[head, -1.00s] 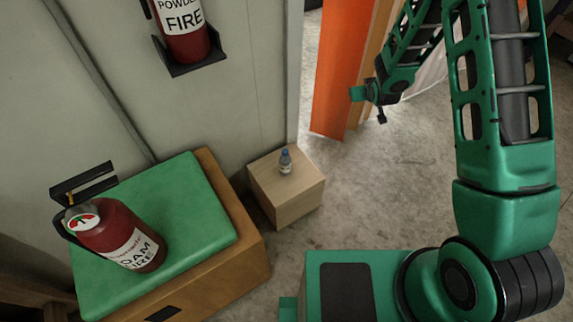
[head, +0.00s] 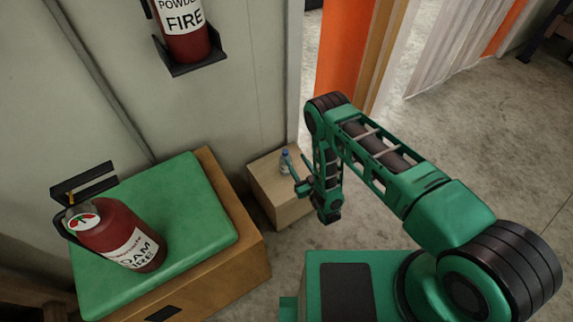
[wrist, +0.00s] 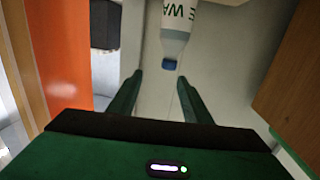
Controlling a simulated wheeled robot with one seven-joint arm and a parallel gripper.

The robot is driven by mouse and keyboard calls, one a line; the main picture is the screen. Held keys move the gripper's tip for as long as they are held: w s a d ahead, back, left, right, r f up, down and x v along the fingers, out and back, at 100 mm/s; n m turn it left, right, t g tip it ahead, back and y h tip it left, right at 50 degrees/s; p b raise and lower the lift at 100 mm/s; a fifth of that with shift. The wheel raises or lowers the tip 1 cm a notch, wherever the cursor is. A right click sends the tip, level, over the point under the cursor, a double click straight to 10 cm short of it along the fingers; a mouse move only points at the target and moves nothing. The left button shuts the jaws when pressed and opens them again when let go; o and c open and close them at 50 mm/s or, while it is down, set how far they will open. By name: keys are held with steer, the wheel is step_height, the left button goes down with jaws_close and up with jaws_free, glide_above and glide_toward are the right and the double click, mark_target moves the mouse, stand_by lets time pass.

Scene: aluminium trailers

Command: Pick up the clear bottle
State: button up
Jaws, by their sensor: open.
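The clear bottle (head: 284,163) with a blue cap and a white label stands upright on a small light wooden box (head: 276,204) near the wall. My gripper (head: 297,170) is just to its right in the head view, open and empty. In the wrist view the bottle (wrist: 178,22) shows at the top, its cap towards me. The cap lies just beyond the two spread fingertips of my gripper (wrist: 160,76), roughly between them. The bottle's far end is cut off by the frame edge.
A powder extinguisher (head: 184,35) hangs on the wall. An orange panel (head: 343,50) stands behind my arm.

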mark_target(287, 155)
steer(key=w+a, duration=0.1)
steer(key=w+a+f, duration=0.1)
steer(key=shift+w+a+f+y, duration=0.15)
steer(key=shift+w+a+y, duration=0.05)
steer(key=shift+a+y, duration=0.15)
steer(key=shift+f+x, duration=0.2)
steer(key=shift+x, duration=2.45)
jaws_close()
